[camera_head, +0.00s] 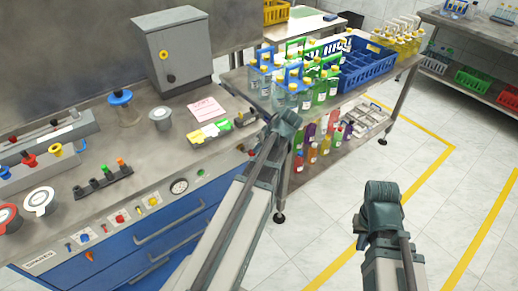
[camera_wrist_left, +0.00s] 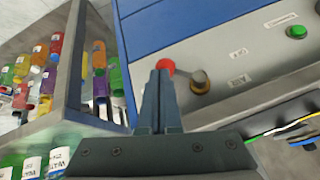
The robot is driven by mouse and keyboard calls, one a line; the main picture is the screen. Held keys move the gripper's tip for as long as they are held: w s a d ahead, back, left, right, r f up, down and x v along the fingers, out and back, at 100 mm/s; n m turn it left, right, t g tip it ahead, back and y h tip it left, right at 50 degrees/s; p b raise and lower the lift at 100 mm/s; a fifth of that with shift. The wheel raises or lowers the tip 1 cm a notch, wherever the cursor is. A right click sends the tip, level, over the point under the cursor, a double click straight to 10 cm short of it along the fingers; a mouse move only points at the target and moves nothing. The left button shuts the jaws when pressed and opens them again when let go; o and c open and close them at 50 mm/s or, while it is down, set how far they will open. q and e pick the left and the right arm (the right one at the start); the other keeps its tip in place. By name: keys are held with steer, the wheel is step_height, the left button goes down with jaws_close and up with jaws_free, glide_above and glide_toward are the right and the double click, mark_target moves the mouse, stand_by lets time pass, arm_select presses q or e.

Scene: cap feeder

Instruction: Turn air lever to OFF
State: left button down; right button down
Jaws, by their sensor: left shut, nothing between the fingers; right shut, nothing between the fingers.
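The air lever shows in the left wrist view. Its red knob (camera_wrist_left: 166,65) sits left of and slightly above its brass pivot (camera_wrist_left: 199,83), on a grey panel. My left gripper (camera_wrist_left: 158,79) is shut and empty, its fingertips right at the knob's lower left edge. Whether they touch cannot be told. In the head view my left arm's end (camera_head: 285,122) is at the right end of the workbench and its fingers are hidden. My right gripper (camera_head: 384,205) is shut and empty, over open floor.
A green button (camera_wrist_left: 297,31) is on the same panel. A shelf with several coloured bottles (camera_wrist_left: 98,70) stands close left of the lever. The bottle table (camera_head: 400,65) adjoins the bench's right end. Floor at the right is clear.

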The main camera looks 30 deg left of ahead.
arm_select(q)
steer(key=shift+f+g+b, duration=0.25)
steer(key=shift+g+b, duration=0.05)
steer(key=shift+g, duration=0.1)
steer(key=shift+m+g+y, duration=0.4)
steer(key=shift+g+y, duration=0.3)
steer(key=shift+g, duration=0.1)
steer(key=shift+s+a+f+b, duration=0.2)
steer(key=shift+s+f+b, duration=0.25)
steer(key=shift+f+b, duration=0.35)
steer(key=shift+s+a+f+b, duration=0.2)
steer(key=shift+s+f+b, duration=0.35)
steer(key=shift+b, duration=0.4)
steer(key=shift+s+a+f+b, duration=0.2)
steer(key=shift+s+f+b, duration=0.2)
steer(key=shift+f+b, duration=0.4)
steer(key=shift+r, duration=0.2)
steer(key=shift+r+p, duration=0.7)
steer(key=shift+p, duration=0.15)
